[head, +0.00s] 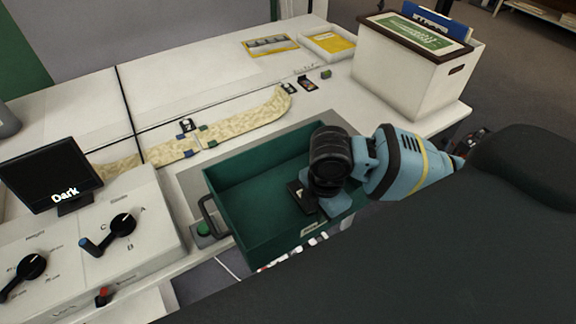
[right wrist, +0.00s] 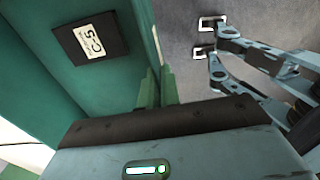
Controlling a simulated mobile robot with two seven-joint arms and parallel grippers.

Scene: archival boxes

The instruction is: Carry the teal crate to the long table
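The teal crate (head: 240,170) sits at the front of the white workbench, over a grey mat, with its near side about at the bench edge. A dark handle shows on its left side. A dark box lies inside it (head: 301,198); in the right wrist view its label reads C-5 (right wrist: 90,40). My right gripper (right wrist: 157,88) is at the crate's right wall, its fingers close together on either side of the wall (right wrist: 139,30). In the head view the wrist hides the fingers. My left gripper (right wrist: 207,37) shows only in the right wrist view, its fingertips apart and empty.
A white box with a dark rim (head: 411,75) stands at the back right. A screen (head: 50,180) and a knob panel (head: 125,215) stand at the left. A beige curved strip (head: 240,117) lies behind the crate. Yellow-marked trays (head: 328,45) lie farther back.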

